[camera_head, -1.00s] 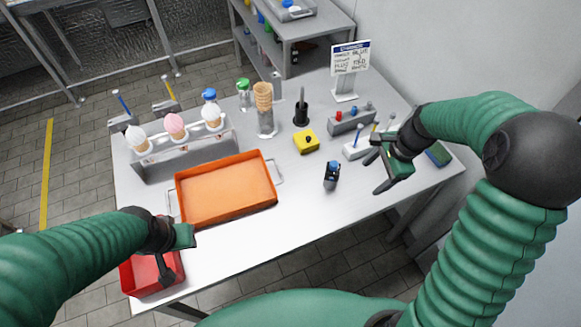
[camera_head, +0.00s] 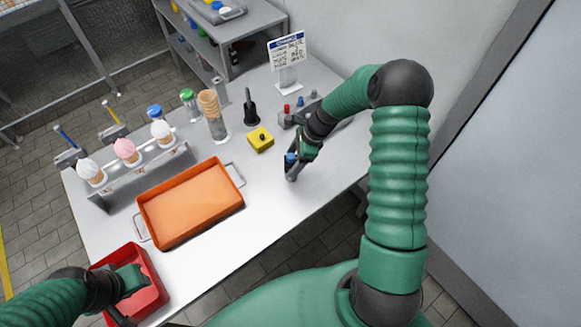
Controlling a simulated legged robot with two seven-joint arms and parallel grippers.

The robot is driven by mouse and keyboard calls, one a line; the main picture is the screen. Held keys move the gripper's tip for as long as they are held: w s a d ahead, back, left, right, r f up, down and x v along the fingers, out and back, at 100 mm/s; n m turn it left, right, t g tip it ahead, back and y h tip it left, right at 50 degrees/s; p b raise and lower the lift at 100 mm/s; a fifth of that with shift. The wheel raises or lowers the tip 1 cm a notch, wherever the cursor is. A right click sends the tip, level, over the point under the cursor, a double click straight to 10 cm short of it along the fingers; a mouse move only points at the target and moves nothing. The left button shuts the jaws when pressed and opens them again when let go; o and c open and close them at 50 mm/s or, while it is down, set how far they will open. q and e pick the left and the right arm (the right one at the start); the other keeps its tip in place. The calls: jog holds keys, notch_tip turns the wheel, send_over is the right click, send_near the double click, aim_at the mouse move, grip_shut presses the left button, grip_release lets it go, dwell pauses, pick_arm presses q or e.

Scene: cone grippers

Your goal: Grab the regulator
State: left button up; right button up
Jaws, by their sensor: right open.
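The small dark device with a blue top (camera_head: 291,174), which looks like the regulator, stands upright on the white table. My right gripper (camera_head: 299,162) is open and right at the device, coming from its upper right. Its fingers partly cover the device, and I cannot tell whether they touch it. My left gripper (camera_head: 130,297) is at the red bin (camera_head: 146,262) at the lower left, its fingers spread apart with nothing seen between them.
An orange tray (camera_head: 176,240) lies mid-table. Near it are a yellow block with a black knob (camera_head: 261,140), a cone stack (camera_head: 210,103), a black stand (camera_head: 250,114) and a rack of filled cones (camera_head: 140,176). A sign (camera_head: 289,54) stands at the back. The front right table is clear.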

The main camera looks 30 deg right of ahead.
jog(key=x, duration=0.3)
jog(key=shift+w+a, duration=0.1)
jog(key=shift+a, duration=0.15)
jog(key=shift+w+f, duration=0.15)
jog(key=shift+f, duration=0.25)
jog(key=shift+r, duration=0.1)
grip_shut()
